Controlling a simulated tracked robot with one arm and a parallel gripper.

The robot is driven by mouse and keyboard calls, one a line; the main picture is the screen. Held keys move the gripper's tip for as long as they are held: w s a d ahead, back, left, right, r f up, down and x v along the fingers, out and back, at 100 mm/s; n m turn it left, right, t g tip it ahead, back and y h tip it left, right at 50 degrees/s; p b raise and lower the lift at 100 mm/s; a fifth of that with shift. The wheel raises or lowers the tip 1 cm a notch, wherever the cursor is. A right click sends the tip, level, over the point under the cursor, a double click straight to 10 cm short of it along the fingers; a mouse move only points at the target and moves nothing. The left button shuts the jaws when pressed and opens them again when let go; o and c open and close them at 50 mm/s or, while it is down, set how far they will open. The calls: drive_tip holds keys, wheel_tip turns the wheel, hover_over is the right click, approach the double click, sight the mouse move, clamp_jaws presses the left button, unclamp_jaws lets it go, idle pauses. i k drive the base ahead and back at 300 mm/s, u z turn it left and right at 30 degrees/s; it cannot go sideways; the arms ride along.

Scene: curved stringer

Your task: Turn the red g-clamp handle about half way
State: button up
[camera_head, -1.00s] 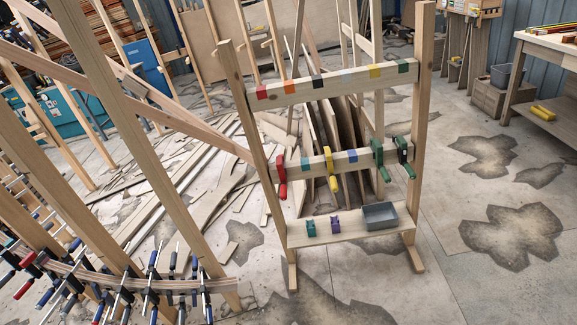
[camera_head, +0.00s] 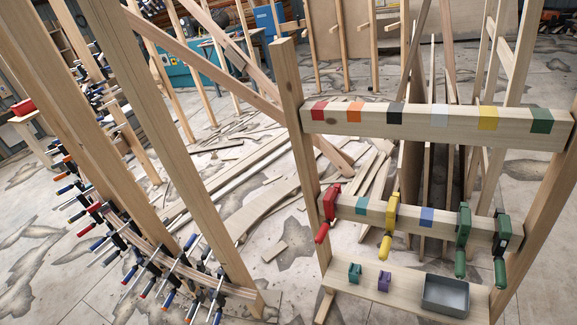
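The red g-clamp (camera_head: 331,203) hangs at the left end of the middle rail of a wooden rack. Its red handle (camera_head: 322,233) points down and slightly left, below the rail. My gripper is not in view, so I cannot see whether it is open or shut.
The rack's middle rail (camera_head: 412,221) also bears a yellow clamp (camera_head: 391,218) and two green clamps. The shelf below holds a grey bin (camera_head: 446,296) and small green and purple pieces. A curved stringer (camera_head: 170,262) with many clamps stands at left.

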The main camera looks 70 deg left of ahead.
sight(320, 236)
drive_tip(key=u, duration=0.5)
drive_tip(key=i, duration=0.85)
drive_tip(key=u, duration=0.6)
drive_tip(key=k, duration=0.8)
drive_tip(key=u, duration=0.2)
drive_tip(key=i, duration=0.85)
drive_tip(key=z, duration=0.1)
